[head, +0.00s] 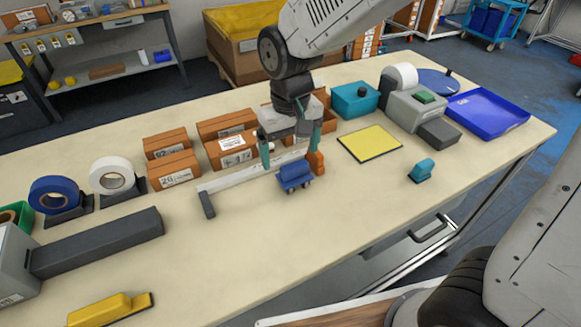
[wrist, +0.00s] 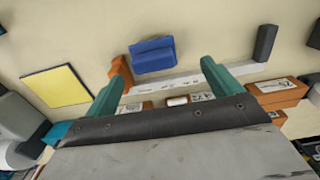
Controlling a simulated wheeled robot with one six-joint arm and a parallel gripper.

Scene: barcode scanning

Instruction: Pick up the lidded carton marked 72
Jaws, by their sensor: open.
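Several brown cartons with white labels stand in two rows at the back of the table. The front left carton (head: 173,168) appears marked 20 or 26. The carton behind it (head: 167,143) has a partly hidden label that may read 72 or 92. Another labelled carton (head: 232,150) stands left of my gripper. Others are partly hidden behind the gripper, so I cannot tell for sure which is 72. My gripper (head: 291,150) points down, open and empty, above the measuring rule near the cartons. In the wrist view its teal fingers are spread (wrist: 163,72), with carton edges (wrist: 280,95) showing beyond.
A white rule (head: 240,178) with grey and orange ends lies before the cartons, a blue block (head: 294,175) beside it. A yellow pad (head: 370,144), teal box (head: 355,100) and blue tray (head: 488,113) are right. Tape rolls (head: 112,175) stand left. The front middle is clear.

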